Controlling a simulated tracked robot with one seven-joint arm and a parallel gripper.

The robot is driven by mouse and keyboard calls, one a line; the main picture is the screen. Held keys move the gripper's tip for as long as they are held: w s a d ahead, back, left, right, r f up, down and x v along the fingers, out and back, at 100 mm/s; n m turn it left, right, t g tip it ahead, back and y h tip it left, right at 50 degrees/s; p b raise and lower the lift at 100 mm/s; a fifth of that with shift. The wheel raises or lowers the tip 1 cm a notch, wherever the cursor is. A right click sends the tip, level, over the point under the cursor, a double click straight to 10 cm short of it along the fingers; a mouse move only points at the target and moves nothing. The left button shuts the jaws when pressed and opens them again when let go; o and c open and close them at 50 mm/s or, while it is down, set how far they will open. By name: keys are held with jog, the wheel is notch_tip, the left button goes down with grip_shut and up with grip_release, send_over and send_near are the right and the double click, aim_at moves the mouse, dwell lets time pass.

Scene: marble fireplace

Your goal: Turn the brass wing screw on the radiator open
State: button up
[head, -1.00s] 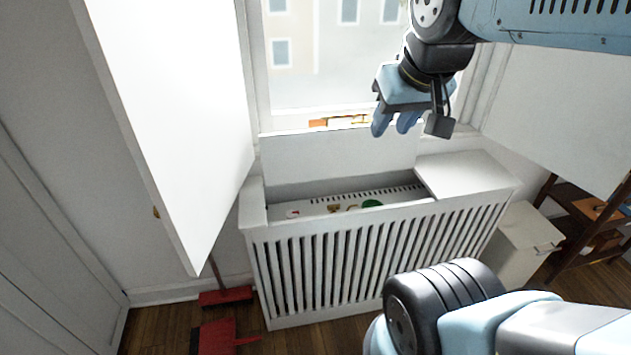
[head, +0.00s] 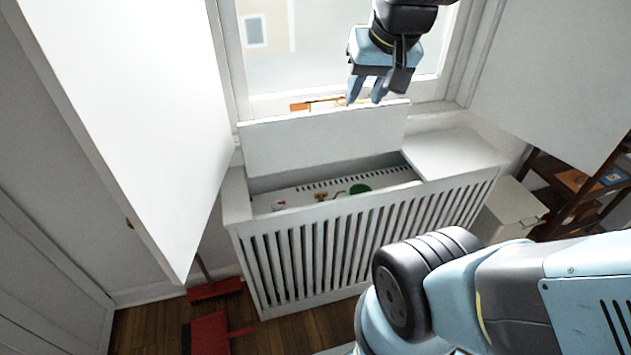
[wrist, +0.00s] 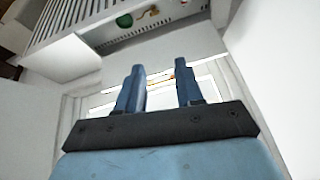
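The radiator (head: 300,192) lies inside a white slatted cover, seen through the raised lid. Small brass fittings (head: 322,196) sit on it, beside a round green part (head: 360,189); I cannot tell which brass piece is the wing screw. The brass also shows small in the wrist view (wrist: 154,11), next to the green part (wrist: 124,20). My gripper (head: 364,98) hangs in front of the window, above and behind the radiator opening, apart from the fittings. Its two blue fingers (wrist: 160,72) are spread with nothing between them in the wrist view.
The slatted cover (head: 320,245) has an upright lid panel (head: 325,140) at the back and a flat top (head: 453,155) at right. A white panel door (head: 130,110) stands at left. A red dustpan (head: 210,332), white bin (head: 515,212) and dark shelf (head: 565,185) are nearby.

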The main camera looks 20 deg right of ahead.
jog(key=w+f+m+g, duration=0.2)
jog(key=w+f+m, duration=0.3)
jog(key=w, duration=0.5)
jog(key=m+g, duration=0.3)
jog(key=m, duration=0.8)
send_over(320, 193)
notch_tip(320, 193, down, 30)
jog(key=r, duration=0.1)
jog(key=shift+h, duration=0.3)
notch_tip(320, 193, down, 13)
jog(key=shift+w+f, duration=0.1)
jog(key=shift+f, duration=0.1)
